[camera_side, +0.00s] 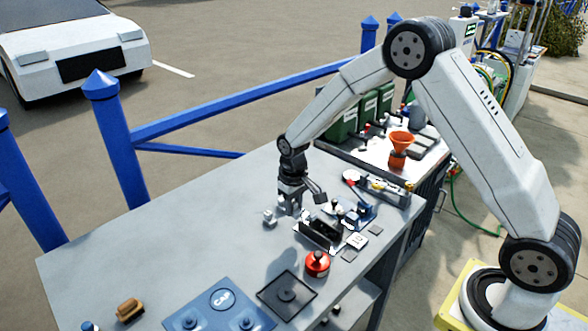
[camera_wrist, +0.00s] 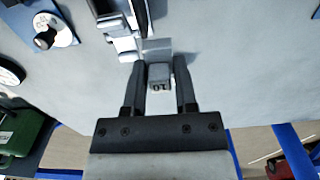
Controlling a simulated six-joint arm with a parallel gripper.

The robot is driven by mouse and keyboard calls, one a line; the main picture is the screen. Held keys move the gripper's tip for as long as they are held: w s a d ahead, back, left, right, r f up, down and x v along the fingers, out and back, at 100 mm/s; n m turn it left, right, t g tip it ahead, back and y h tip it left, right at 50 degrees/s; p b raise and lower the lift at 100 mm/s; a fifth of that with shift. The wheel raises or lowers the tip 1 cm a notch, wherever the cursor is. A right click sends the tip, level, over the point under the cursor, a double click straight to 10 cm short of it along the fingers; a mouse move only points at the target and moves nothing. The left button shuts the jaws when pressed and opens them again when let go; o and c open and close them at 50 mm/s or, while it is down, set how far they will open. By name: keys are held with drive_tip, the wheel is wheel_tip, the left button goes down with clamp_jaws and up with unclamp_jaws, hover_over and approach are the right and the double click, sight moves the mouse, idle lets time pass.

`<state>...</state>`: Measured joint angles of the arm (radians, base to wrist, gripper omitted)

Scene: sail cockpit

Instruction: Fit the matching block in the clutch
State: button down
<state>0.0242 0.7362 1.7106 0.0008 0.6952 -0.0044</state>
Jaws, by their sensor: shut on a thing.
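My gripper (camera_side: 291,207) points down low over the grey table. In the wrist view my gripper (camera_wrist: 161,75) is shut on a small grey block (camera_wrist: 159,76) marked "10", between its two dark fingers. A dark housing with pale metal parts, which looks like the clutch (camera_side: 322,232), stands on the table just right of my gripper. Its pale parts also show in the wrist view (camera_wrist: 121,28), just beyond the fingertips. I cannot tell whether the block touches it. In the side view the held block is mostly hidden by the fingers.
A small grey fitting (camera_side: 269,217) stands left of my gripper. A blue-based device (camera_side: 358,214) is to the right. A red round pot (camera_side: 317,263), a black tray (camera_side: 275,298) and a blue board (camera_side: 198,316) are nearer the front. The table's left middle is clear.

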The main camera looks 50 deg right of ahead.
drive_tip(key=r, duration=0.1)
hover_over(324, 222)
drive_tip(key=s+a, duration=0.1)
drive_tip(key=a, duration=0.1)
drive_tip(key=shift+s+d, duration=0.1)
drive_tip(key=shift+s, duration=0.1)
drive_tip(key=shift+f, duration=0.15)
drive_tip(key=shift+f, duration=1.3)
drive_tip(key=shift+f, duration=1)
idle(0.7)
drive_tip(key=shift+r, duration=0.6)
idle(3.4)
